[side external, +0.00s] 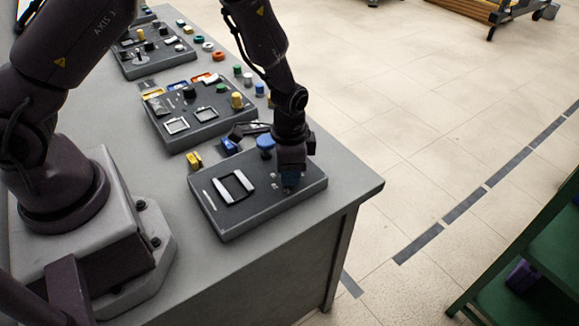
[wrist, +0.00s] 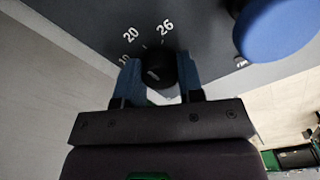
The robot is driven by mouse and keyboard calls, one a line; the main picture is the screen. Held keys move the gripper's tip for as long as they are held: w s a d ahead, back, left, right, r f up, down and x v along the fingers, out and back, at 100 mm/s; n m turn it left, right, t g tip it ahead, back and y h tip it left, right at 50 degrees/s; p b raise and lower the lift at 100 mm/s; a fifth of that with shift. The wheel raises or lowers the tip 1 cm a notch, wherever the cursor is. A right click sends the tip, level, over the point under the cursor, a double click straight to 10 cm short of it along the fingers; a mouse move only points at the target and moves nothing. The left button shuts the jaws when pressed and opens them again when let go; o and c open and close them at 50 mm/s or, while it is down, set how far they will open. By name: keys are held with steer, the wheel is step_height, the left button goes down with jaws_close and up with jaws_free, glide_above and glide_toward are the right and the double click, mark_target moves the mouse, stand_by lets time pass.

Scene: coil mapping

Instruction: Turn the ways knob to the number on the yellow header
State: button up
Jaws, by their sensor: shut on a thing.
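The ways knob (wrist: 163,64) is a round black knob on the dark panel, with a short pale mark on its face. White numbers 10, 20 and 26 are printed around its far side in the wrist view; I cannot tell which one the mark points to. My gripper (wrist: 159,80) has its blue fingers closed on either side of the knob. In the side external view my gripper (side external: 291,179) points down at the near panel's right part and hides the knob. A yellow header (side external: 194,160) lies on the bench beside the panel; its number is too small to read.
The near panel (side external: 225,219) has a pale rectangular frame (side external: 233,187). A large blue round knob or button (wrist: 278,29) stands close to my right finger. A small blue part (side external: 229,146) lies behind the panel. More panels with coloured parts stand farther back.

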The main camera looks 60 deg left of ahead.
steer(key=shift+n, duration=0.3)
steer(key=n, duration=0.3)
steer(key=shift+n, duration=2.5)
steer(key=o, duration=0.9)
step_height(320, 180, up, 13)
steer(key=shift+r, duration=0.1)
